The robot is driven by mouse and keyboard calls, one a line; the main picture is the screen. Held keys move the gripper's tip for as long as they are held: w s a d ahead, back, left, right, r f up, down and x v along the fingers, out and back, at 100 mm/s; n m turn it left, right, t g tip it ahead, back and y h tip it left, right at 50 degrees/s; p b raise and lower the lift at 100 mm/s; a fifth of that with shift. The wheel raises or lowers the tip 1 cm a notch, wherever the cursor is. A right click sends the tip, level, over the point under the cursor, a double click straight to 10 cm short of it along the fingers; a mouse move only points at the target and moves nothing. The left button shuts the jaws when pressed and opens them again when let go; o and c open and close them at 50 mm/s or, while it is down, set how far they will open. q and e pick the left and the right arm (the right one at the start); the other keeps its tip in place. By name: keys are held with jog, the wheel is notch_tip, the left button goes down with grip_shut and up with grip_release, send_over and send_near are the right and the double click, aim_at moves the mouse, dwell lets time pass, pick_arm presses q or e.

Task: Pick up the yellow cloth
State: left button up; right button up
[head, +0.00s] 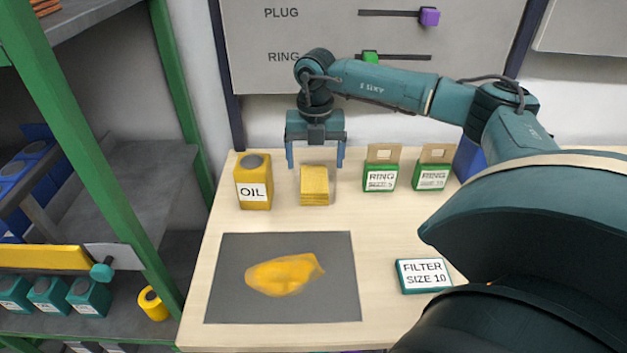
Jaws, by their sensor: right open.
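A yellow folded, stacked block that looks like cloth (314,190) stands on the wooden table, right of the oil can. My right gripper (315,158) points down at its far end, open, with one blue finger on each side of it. I cannot tell whether the fingers touch it. A flat, irregular yellow patch (283,275) lies on the grey mat (228,300); I cannot tell whether it is a cloth or a spill. My left gripper is out of view.
A yellow oil can (252,175) stands close left of the block. Two green ring boxes (380,176) (432,176) stand to the right. A filter box (424,275) lies near my right arm. A green-framed shelf (93,120) is at the left.

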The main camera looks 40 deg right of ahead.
aim_at(314, 179)
jog(key=f, duration=0.5)
jog(key=shift+w+d+f+p, duration=0.1)
jog(key=shift+w+f+p, duration=0.2)
jog(key=shift+f+p, duration=0.1)
jog(key=c, duration=1.1)
